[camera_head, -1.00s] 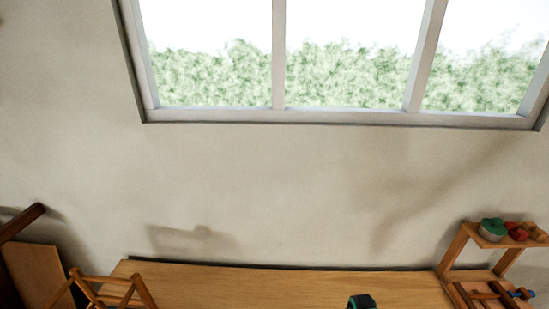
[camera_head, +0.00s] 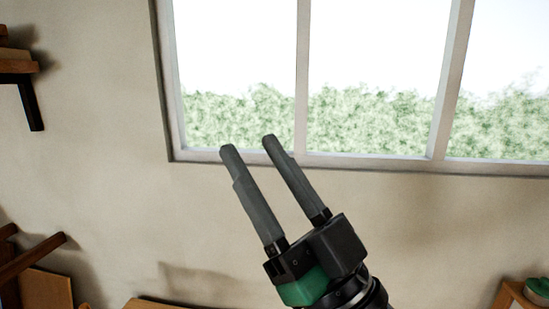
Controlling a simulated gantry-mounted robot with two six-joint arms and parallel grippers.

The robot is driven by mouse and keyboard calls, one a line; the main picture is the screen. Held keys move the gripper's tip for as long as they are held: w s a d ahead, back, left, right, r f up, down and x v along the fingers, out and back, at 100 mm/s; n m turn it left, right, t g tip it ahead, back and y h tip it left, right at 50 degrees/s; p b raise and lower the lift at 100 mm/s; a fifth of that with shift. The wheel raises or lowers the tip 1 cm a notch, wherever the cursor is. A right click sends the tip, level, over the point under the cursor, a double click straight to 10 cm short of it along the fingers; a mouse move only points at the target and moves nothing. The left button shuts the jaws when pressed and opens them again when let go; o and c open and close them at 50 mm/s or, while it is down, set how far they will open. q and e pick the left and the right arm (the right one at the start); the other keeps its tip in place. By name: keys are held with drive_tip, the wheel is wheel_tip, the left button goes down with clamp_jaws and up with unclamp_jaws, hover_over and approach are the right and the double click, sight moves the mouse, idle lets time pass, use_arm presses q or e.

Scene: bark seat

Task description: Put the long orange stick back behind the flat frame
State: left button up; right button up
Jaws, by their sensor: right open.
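My right gripper (camera_head: 248,145) is raised in the middle of the view, in front of the wall and the lower edge of the window. Its two grey fingers are apart, and nothing is between them. My left gripper is not in view. I cannot make out a long orange stick or a flat frame for certain. At the lower left, a dark brown wooden bar (camera_head: 35,254) slants in front of the wall, with a flat orange-brown panel (camera_head: 48,290) below it.
A window (camera_head: 380,125) fills the upper right. A wooden shelf with a dark bracket (camera_head: 36,105) is on the wall at the upper left. A tabletop edge (camera_head: 150,304) shows at the bottom. A green object (camera_head: 538,287) sits on a small wooden stand (camera_head: 507,295) at the lower right.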

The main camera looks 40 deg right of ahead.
drive_tip(key=s, duration=0.1)
drive_tip(key=s+r, duration=0.1)
drive_tip(key=s+a+t+y, duration=0.1)
drive_tip(key=shift+s+r, duration=0.15)
drive_tip(key=shift+r, duration=0.2)
drive_tip(key=shift+o, duration=0.5)
